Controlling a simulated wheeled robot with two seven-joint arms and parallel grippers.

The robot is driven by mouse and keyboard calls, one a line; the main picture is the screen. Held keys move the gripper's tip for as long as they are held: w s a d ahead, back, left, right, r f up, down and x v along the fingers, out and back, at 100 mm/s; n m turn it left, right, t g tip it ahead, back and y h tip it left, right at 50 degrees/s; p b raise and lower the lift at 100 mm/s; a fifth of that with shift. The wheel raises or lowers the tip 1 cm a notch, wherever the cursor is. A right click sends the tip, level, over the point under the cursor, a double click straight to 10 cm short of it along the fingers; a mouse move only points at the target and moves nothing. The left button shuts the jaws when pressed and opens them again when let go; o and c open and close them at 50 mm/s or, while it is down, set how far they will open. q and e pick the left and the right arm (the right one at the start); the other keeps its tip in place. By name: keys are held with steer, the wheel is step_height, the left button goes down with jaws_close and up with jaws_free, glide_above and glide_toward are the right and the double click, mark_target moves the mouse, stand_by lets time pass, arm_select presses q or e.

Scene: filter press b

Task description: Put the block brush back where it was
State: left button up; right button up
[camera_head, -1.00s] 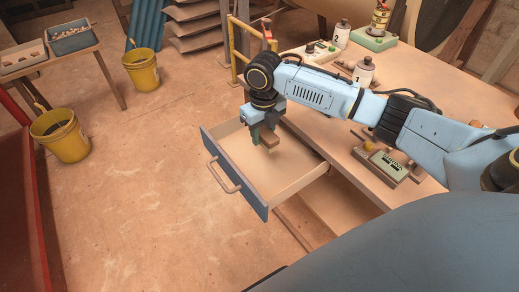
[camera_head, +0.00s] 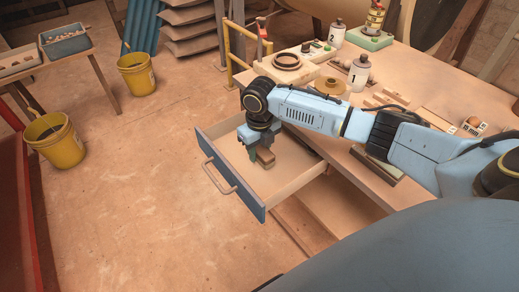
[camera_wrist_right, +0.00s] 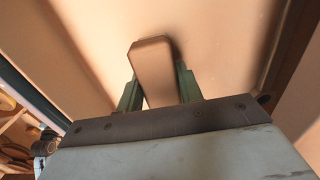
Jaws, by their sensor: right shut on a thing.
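My right gripper (camera_head: 262,161) is inside the open drawer (camera_head: 283,184), low over its floor. It is shut on the block brush (camera_head: 266,157), a small brown block. In the right wrist view the brush (camera_wrist_right: 152,70) sits between the two green fingers (camera_wrist_right: 157,88), with the pale drawer floor behind it. I cannot tell whether the brush touches the drawer floor. The bristles are hidden. My left gripper is not in view.
The drawer has a blue-grey front (camera_head: 229,178) with a handle, pulled out from the table (camera_head: 440,88). Yellow buckets (camera_head: 137,74) stand on the floor at left.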

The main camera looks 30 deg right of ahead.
mark_target(259, 147)
steer(key=o, duration=0.9)
steer(key=shift+f, duration=0.1)
steer(key=shift+r, duration=0.25)
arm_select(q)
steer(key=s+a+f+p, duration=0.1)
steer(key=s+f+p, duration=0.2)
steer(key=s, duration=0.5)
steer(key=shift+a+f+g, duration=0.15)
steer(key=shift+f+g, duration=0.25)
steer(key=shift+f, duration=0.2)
arm_select(e)
step_height(259, 147, up, 12)
steer(key=shift+f, duration=0.1)
